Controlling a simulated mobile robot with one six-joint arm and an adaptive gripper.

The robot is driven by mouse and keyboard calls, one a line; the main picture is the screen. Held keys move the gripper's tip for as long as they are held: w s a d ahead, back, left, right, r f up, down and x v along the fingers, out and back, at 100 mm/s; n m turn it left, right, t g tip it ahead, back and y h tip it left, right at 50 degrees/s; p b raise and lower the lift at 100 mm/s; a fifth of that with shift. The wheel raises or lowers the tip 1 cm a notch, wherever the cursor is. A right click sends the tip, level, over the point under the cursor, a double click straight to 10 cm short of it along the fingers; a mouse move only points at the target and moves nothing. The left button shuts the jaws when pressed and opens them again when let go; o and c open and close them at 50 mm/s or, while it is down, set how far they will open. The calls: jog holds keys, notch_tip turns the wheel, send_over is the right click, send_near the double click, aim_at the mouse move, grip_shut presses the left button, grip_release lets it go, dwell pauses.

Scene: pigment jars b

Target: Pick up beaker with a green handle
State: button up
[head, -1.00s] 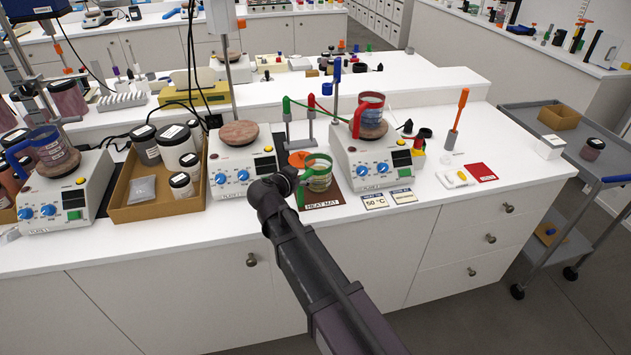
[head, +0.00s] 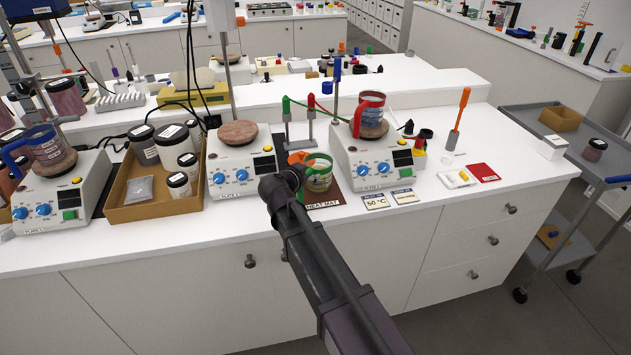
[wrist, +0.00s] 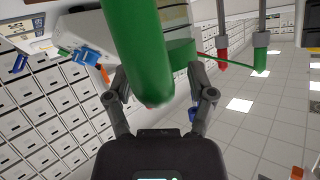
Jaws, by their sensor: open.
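The beaker with the green handle (head: 320,180) stands on the brown heat mat (head: 327,200), left of the right-hand hotplate. My arm end hides its left side and most of its handle in the head view. My gripper (head: 296,176) is right at the handle side. In the wrist view the green handle (wrist: 142,50) looms large, upright in the picture and between the two spread fingers of my gripper (wrist: 160,92). The fingers are open and I see no grip on the handle; whether one touches it I cannot tell.
The right hotplate (head: 368,172) carries a red-handled beaker (head: 371,106). The middle hotplate (head: 238,172) stands close on the left. Red and green clamp stands (head: 311,122) rise behind the beaker. A cardboard tray of jars (head: 140,212) lies further left.

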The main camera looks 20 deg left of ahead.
dwell(0.3)
grip_shut()
jog(key=shift+r, duration=0.15)
dwell(0.3)
jog(key=shift+r+p, duration=1.75)
jog(key=shift+p, duration=0.2)
jog(key=s+r+p, duration=0.1)
jog(key=s, duration=1.5)
jog(key=shift+a, duration=0.2)
jog(key=shift+r, duration=0.1)
